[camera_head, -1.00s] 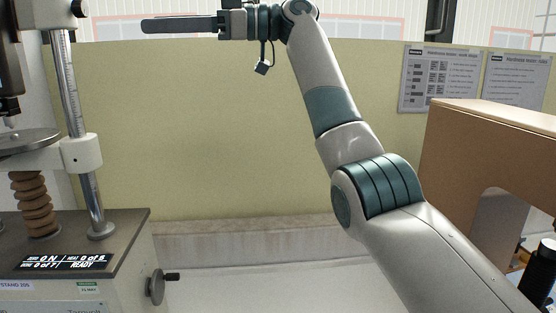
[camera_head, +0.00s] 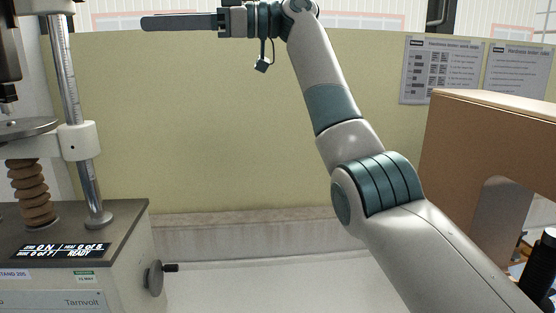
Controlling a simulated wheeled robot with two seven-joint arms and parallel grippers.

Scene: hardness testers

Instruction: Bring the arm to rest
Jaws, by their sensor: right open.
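My right arm rises from the bottom right and bends to the left at the top of the view. My right gripper (camera_head: 150,23) points left, held high in front of the yellow-green partition, with nothing seen in it. It is seen edge-on, so its fingers overlap into one dark bar. It is apart from the hardness tester (camera_head: 75,240) at the left. My left gripper is not in view.
The tester has a chrome column (camera_head: 68,90), a round anvil plate (camera_head: 30,128) and a side knob (camera_head: 155,277). A brown box-like stand (camera_head: 490,135) with an arched opening is at the right, near a black-topped bottle (camera_head: 541,262). Notices (camera_head: 441,70) hang on the partition (camera_head: 230,140).

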